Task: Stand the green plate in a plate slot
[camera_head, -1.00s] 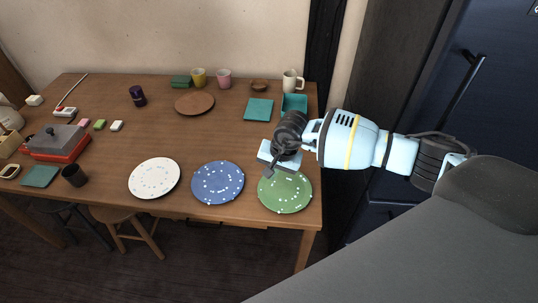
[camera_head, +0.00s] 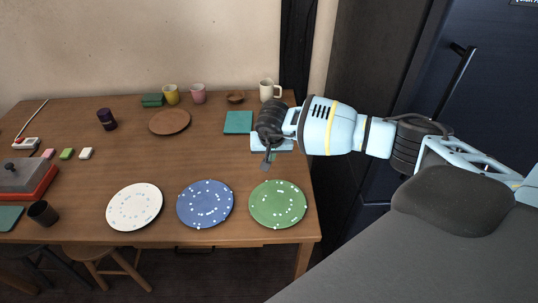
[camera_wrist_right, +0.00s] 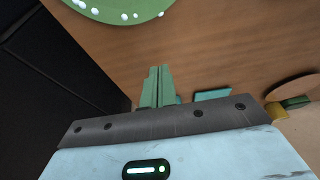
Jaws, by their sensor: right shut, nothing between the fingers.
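The green plate (camera_head: 278,204), speckled white, lies flat near the table's front right corner. Part of it also shows at the top left of the right wrist view (camera_wrist_right: 115,8). My right gripper (camera_head: 266,163) is beyond the plate's far edge, apart from it in the picture, its fingers pointing down toward the tabletop. In the right wrist view its fingers (camera_wrist_right: 158,68) are together with nothing between them. I cannot make out a plate slot; the gripper and arm cover part of the table's right side. My left gripper is out of view.
The blue plate (camera_head: 205,204) and white plate (camera_head: 134,207) lie left of the green one. The wooden table (camera_head: 190,158) is clear in the middle. A dark cabinet (camera_head: 365,60) stands at right.

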